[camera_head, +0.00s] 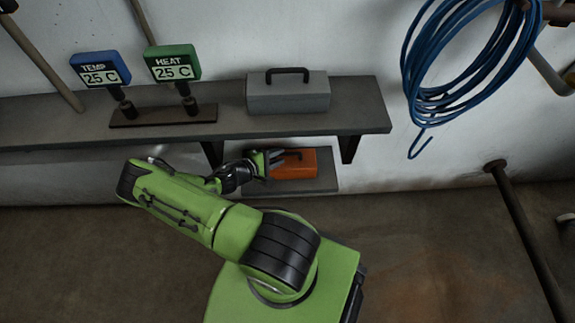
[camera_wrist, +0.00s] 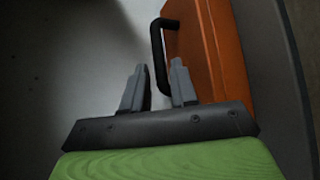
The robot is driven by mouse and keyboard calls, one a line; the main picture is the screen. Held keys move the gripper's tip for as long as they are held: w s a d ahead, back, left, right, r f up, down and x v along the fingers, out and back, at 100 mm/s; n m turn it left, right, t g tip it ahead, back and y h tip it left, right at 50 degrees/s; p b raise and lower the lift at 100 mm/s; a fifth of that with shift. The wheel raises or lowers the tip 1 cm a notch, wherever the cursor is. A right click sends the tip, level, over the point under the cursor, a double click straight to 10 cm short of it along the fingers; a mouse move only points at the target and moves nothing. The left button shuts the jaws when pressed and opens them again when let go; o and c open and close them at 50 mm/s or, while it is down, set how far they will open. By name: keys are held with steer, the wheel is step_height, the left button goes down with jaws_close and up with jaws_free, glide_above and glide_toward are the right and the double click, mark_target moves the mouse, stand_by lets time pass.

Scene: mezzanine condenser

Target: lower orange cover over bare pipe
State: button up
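The orange cover (camera_head: 297,164) rests on a small grey lower shelf in the head view, below the long shelf. It has a dark handle, which shows in the wrist view (camera_wrist: 158,50) beside the orange body (camera_wrist: 215,55). My gripper (camera_head: 272,157) is at the cover's left end in the head view. In the wrist view its two grey fingers (camera_wrist: 158,85) are apart, with the near end of the handle between their tips. I cannot tell whether they touch the handle. The bare pipe cannot be made out for certain.
The long grey shelf (camera_head: 355,115) overhangs the cover and carries a grey box (camera_head: 288,93) with a handle. A blue TEMP display (camera_head: 100,70) and a green HEAT display (camera_head: 172,65) both read 25 C. A blue hose coil (camera_head: 460,65) hangs right. The floor at right has free room.

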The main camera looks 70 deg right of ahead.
steer(key=shift+x, duration=1)
steer(key=shift+a, duration=0.1)
jaws_close()
stand_by(0.5)
